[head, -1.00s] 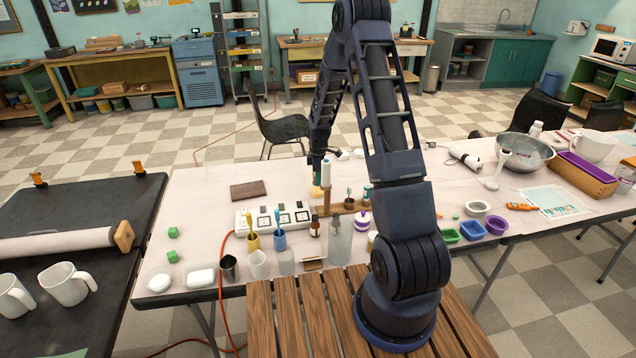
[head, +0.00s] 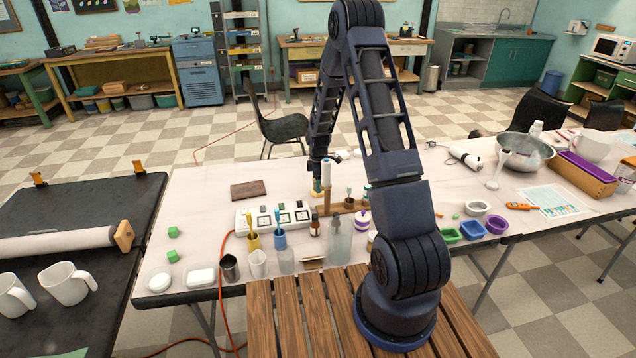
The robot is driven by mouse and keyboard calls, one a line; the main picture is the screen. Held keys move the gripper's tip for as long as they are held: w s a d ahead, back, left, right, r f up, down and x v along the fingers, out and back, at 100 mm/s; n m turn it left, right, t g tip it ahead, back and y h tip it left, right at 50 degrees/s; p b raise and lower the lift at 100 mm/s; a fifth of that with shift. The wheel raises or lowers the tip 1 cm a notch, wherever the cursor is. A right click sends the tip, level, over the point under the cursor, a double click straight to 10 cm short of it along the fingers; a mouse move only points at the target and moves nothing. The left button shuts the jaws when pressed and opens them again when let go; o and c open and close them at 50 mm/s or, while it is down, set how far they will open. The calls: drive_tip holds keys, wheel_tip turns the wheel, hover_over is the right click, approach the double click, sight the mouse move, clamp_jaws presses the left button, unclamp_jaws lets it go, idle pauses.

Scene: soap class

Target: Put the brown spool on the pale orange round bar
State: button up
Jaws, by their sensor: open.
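My gripper (head: 318,184) is low over the far middle of the white table, with its fingers pointing down. It is open. A small pale orange piece (head: 317,194), probably the round bar, shows directly under the fingertips; whether they touch it cannot be told. I cannot make out the brown spool for certain. A small brown piece with raised ends (head: 313,263) lies near the table's front edge, too small to identify surely.
A white power strip (head: 272,218), blue and yellow cups with brushes, a brown bottle (head: 315,226) and a clear bottle (head: 340,243) crowd the front. A wooden rack (head: 352,206) stands right of my gripper. A dark brown slab (head: 248,189) lies left, with clear table around it.

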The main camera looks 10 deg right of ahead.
drive_tip(key=shift+r, duration=0.1)
drive_tip(key=s+d+r+m+t, duration=0.15)
drive_tip(key=s+r, duration=0.25)
drive_tip(key=r, duration=0.9)
drive_tip(key=s+d+r+m, duration=0.1)
drive_tip(key=s+r+m, duration=0.15)
drive_tip(key=r, duration=1.05)
drive_tip(key=s+d+r+m+t, duration=0.1)
drive_tip(key=s+r+m, duration=0.3)
drive_tip(key=s+r, duration=0.45)
drive_tip(key=s+d+r+m+t, duration=0.1)
drive_tip(key=s+d+r+m, duration=0.15)
drive_tip(key=s+r, duration=0.65)
drive_tip(key=s+f+m+t, duration=0.1)
drive_tip(key=s+m, duration=0.4)
drive_tip(key=s, duration=1.1)
drive_tip(key=shift+f+m, duration=0.35)
drive_tip(key=shift+f, duration=0.15)
